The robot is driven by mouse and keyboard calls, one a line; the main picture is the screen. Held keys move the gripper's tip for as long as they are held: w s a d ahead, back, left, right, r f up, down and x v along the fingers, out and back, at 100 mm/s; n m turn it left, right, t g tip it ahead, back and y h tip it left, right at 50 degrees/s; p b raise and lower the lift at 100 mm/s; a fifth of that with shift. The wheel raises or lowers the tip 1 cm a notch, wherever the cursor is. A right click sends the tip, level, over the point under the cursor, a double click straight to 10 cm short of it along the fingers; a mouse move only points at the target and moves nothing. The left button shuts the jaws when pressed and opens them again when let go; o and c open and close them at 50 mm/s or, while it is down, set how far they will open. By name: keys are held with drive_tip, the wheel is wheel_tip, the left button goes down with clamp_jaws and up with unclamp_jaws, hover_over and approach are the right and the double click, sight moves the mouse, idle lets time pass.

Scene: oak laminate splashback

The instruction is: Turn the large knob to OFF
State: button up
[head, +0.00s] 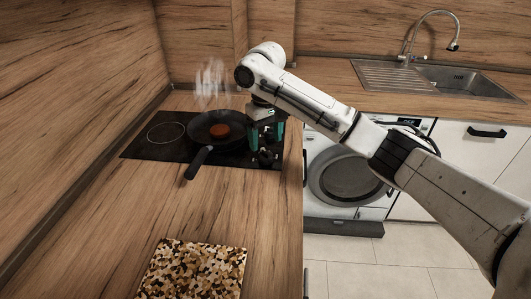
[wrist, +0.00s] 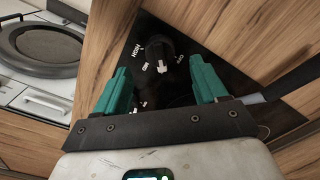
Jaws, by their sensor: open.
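The large knob (wrist: 160,47) is black and round, on a black panel in the wrist view. In the head view a dark knob (head: 266,157) shows at the hob's right front corner, just below my gripper (head: 266,138). In the wrist view my gripper (wrist: 160,66) is open, its two teal fingers standing apart on either side of the knob. Nothing is held between them. I cannot tell whether either finger touches the knob.
A frying pan (head: 202,128) with a reddish-brown round item (head: 219,131) steams on the black hob (head: 145,149), left of my gripper. Its handle points to the front. A mosaic board (head: 195,270) lies on the counter. A sink (head: 465,82) is at right.

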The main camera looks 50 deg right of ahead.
sight(265, 151)
drive_tip(key=shift+f, duration=2.7)
drive_tip(key=shift+c, duration=0.2)
drive_tip(key=c, duration=1)
drive_tip(key=p, duration=0.2)
drive_tip(key=n+p, duration=0.1)
drive_tip(key=p, duration=0.1)
drive_tip(key=shift+a+r, duration=0.15)
drive_tip(key=shift+r, duration=0.15)
drive_tip(key=n+p, duration=0.1)
drive_tip(key=p, duration=0.2)
drive_tip(key=shift+f, duration=0.1)
drive_tip(key=n+p, duration=0.2)
drive_tip(key=n, duration=0.1)
drive_tip(key=shift+f+n, duration=0.15)
drive_tip(key=shift+n, duration=0.15)
drive_tip(key=n+p, duration=0.1)
drive_tip(key=n, duration=0.3)
drive_tip(key=shift+n, duration=0.3)
